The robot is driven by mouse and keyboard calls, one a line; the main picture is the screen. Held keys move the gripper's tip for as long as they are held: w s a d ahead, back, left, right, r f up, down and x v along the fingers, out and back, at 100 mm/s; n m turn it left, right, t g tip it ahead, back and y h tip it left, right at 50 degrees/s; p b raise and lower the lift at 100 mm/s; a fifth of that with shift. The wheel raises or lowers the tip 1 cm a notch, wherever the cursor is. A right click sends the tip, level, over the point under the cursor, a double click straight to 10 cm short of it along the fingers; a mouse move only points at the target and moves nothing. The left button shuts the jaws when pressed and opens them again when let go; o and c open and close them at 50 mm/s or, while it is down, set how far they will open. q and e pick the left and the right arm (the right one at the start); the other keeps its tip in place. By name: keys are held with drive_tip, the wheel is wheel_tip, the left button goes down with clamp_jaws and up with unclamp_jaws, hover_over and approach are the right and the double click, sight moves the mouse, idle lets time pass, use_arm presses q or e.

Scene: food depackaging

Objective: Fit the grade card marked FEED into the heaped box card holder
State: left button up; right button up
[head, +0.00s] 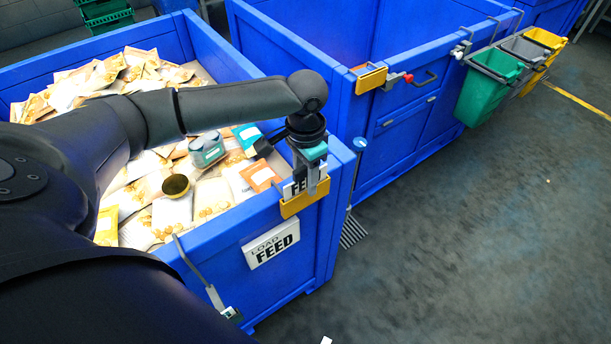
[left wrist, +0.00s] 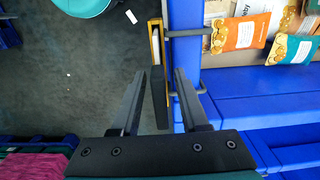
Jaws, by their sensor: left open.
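The heaped box (head: 215,240) is blue and full of food packets. Its yellow card holder (head: 304,199) hangs on the front wall near the right corner. The grade card (head: 297,188), white with black letters partly reading FEED, stands in the holder, partly hidden by my gripper. My left gripper (head: 313,185) is directly over the holder, pointing down. In the left wrist view its fingers (left wrist: 157,105) are open and apart, with the holder (left wrist: 156,45) and the card's pale edge ahead between them. My right gripper is not in view.
A white LOAD FEED sign (head: 270,245) is on the box front. A second blue box (head: 400,130) stands behind to the right, with another yellow holder (head: 371,79). Green (head: 487,88), grey and yellow bins hang on its side. The floor at right is clear.

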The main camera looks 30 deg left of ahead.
use_arm(q)
drive_tip(key=shift+r, duration=0.1)
wheel_tip(320, 180, up, 12)
drive_tip(key=shift+r+p, duration=0.1)
drive_tip(key=shift+p, duration=1)
